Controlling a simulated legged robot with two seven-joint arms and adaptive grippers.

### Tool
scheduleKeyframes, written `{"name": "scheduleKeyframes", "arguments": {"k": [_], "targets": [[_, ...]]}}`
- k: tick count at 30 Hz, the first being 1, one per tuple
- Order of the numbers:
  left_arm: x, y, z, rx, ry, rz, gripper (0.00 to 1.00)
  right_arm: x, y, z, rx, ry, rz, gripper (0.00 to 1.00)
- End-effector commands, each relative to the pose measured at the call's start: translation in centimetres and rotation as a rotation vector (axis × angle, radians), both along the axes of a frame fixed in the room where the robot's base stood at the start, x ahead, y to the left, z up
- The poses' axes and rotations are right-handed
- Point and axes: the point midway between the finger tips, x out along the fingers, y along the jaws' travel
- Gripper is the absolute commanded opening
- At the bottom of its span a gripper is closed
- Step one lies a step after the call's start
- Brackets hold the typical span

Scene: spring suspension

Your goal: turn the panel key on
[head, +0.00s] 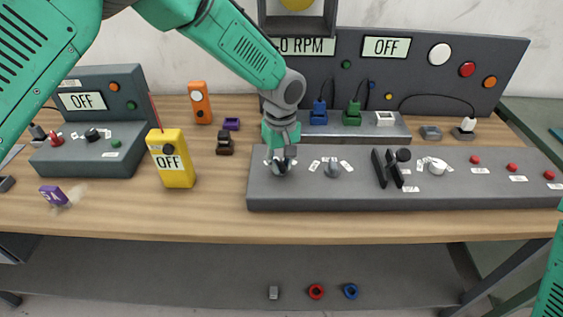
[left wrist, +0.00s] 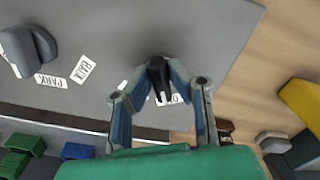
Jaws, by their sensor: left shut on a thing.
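The grey control panel (head: 300,196) lies along the front right of the bench, and its top also shows in the left wrist view (left wrist: 190,30). The dark panel key (left wrist: 157,72) stands near the panel's left end. My left gripper (head: 280,160) reaches down over it from above. In the left wrist view my left gripper (left wrist: 160,80) is shut on the key, with a finger on each side. White labels lie beside the key, partly hidden by the fingers. In the head view the gripper covers most of the key. My right gripper is out of view.
Right of the key are a grey selector knob (head: 333,169), a black lever (head: 388,168), a white knob (head: 437,167) and several red buttons. A yellow meter (head: 172,160) reading OFF stands to the left. The backboard display (head: 387,47) reads OFF.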

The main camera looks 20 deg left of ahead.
Motion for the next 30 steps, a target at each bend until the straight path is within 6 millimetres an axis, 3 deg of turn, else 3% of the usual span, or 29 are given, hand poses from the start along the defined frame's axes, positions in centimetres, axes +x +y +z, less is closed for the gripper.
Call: {"name": "scheduleKeyframes", "arguments": {"k": [30], "targets": [[0.2, 0.3, 0.3, 0.0, -0.008, -0.837, 0.0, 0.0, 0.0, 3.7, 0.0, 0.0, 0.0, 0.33]]}}
